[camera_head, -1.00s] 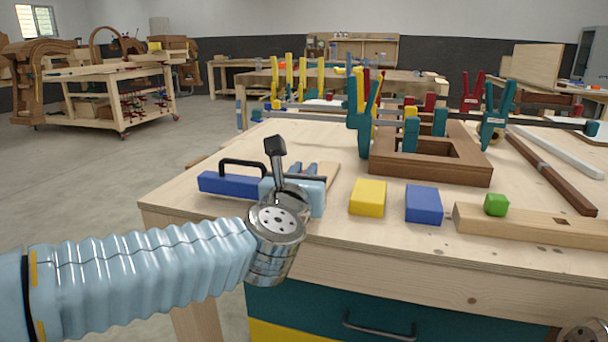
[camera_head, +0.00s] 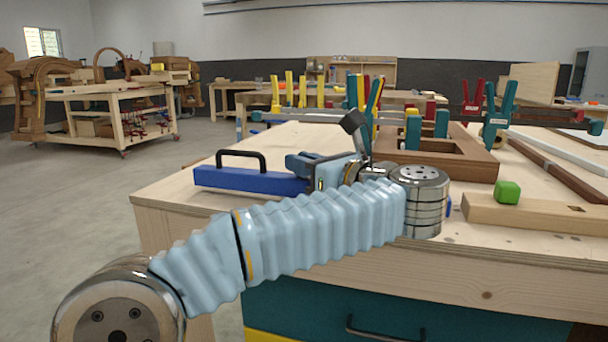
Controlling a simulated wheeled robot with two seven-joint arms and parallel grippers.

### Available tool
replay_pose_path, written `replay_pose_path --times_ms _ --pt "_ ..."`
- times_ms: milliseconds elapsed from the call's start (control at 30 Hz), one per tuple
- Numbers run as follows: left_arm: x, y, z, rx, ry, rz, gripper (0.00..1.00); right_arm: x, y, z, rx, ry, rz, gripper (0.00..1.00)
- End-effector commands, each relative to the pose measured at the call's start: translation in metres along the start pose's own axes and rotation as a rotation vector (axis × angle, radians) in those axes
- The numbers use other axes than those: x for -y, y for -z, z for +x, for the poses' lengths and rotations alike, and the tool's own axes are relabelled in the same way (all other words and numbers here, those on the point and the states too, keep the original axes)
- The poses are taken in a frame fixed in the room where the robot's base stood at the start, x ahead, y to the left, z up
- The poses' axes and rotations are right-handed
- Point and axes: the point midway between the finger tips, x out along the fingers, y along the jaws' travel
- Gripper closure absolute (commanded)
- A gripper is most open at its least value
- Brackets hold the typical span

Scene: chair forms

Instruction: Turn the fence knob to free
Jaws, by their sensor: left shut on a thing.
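A blue fence (camera_head: 250,182) with a black arched handle (camera_head: 241,156) lies at the front left of the wooden workbench. My left arm comes in from the lower left and bends back at the silver wrist. The left gripper (camera_head: 308,168) points left, with its dark blue fingers at the right end of the fence. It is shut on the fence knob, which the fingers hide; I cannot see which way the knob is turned. My right gripper is not in view.
A brown wooden frame (camera_head: 470,168) with upright clamps stands behind my wrist. A blue block (camera_head: 448,206) is mostly hidden by my wrist. The left bench corner is clear.

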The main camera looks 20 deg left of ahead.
Motion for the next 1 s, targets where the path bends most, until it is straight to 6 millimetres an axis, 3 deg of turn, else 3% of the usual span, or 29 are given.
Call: replay_pose_path --times_ms 500,1000 --pt "0.0 0.001 -0.001 0.004 -0.362 -0.005 1.0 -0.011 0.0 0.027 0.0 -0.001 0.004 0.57" --pt "-0.001 -0.001 0.001 0.0 -0.442 -0.002 1.0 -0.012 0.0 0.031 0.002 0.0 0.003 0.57"
